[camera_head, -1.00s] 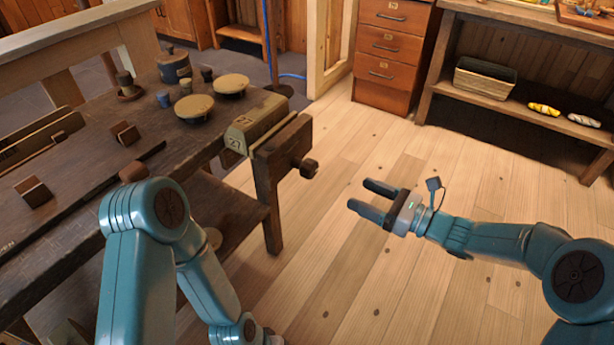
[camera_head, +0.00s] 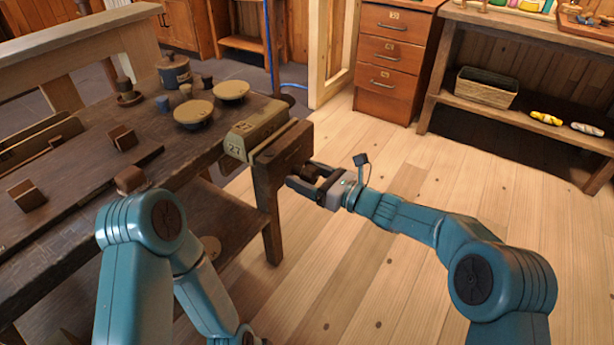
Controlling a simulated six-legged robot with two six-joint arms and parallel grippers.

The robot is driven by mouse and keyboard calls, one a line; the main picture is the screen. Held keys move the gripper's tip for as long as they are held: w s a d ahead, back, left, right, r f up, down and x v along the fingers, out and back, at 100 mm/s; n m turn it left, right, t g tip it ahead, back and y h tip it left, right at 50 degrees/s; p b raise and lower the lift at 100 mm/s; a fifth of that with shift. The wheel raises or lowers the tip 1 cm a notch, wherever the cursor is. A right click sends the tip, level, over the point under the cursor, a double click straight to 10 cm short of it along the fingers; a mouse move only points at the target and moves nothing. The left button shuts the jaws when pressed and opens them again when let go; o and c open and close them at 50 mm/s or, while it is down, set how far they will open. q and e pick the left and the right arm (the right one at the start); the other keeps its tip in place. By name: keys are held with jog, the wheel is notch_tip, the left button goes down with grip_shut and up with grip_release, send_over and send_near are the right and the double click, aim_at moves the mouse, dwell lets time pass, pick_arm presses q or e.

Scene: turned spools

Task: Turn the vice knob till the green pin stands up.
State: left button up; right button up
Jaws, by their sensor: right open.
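The wooden vice (camera_head: 283,150) is fixed at the bench's right end, with a tan block marked 27 (camera_head: 240,143) beside its jaw. My right gripper (camera_head: 302,174) is open at the outer face of the vice, with its two fingers around the place of the dark vice knob. The knob is mostly hidden between the fingers, and I cannot tell whether they touch it. I cannot make out a green pin. My left arm shows at lower left, but its gripper is out of the picture.
The dark workbench (camera_head: 75,197) carries two tan-topped round pieces (camera_head: 194,111), a blue pot (camera_head: 174,70) and small wooden blocks. A drawer cabinet (camera_head: 390,60) and a shelf with a basket (camera_head: 486,87) stand behind. The plank floor at right is clear.

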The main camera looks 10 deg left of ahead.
jog(key=shift+c, duration=0.2)
jog(key=c, duration=0.9)
jog(key=shift+f+m+b, duration=0.2)
jog(key=shift+m+b, duration=0.25)
jog(key=shift+m, duration=0.25)
